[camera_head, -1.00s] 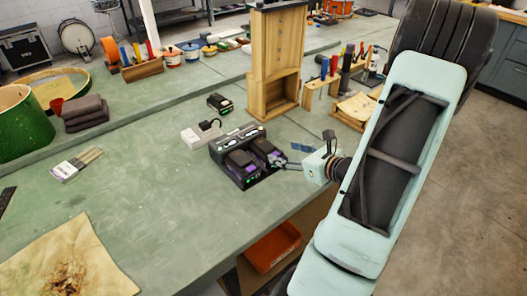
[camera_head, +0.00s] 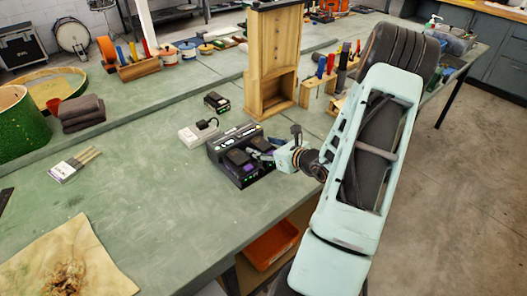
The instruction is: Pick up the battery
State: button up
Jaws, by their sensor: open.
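The black charger (camera_head: 222,154) sits on the green bench. Two dark batteries with purple marks are seated in it, the left battery (camera_head: 238,161) in plain view. The right battery (camera_head: 261,147) is partly covered by my gripper (camera_head: 265,154). My gripper is open, reaching in from the right, its fingers at or just above the right battery. I cannot tell whether they touch it. Another dark block (camera_head: 217,102), battery-like with a green mark, stands apart behind the charger.
A white power block (camera_head: 198,134) with a black cable stands just behind the charger. A wooden cabinet (camera_head: 272,60) rises behind, with a wooden tool rack (camera_head: 318,92) to its right. The bench left of the charger is clear up to the brushes (camera_head: 75,164).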

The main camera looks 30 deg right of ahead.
jog(key=shift+c, duration=0.2)
jog(key=c, duration=1.4)
jog(key=shift+r, duration=0.1)
jog(key=shift+s, duration=0.1)
jog(key=shift+s+d+r, duration=0.1)
jog(key=shift+s+r, duration=0.25)
jog(key=shift+r, duration=0.15)
jog(key=v, duration=1)
jog(key=r+v, duration=0.1)
jog(key=v, duration=0.4)
jog(key=shift+w, duration=0.25)
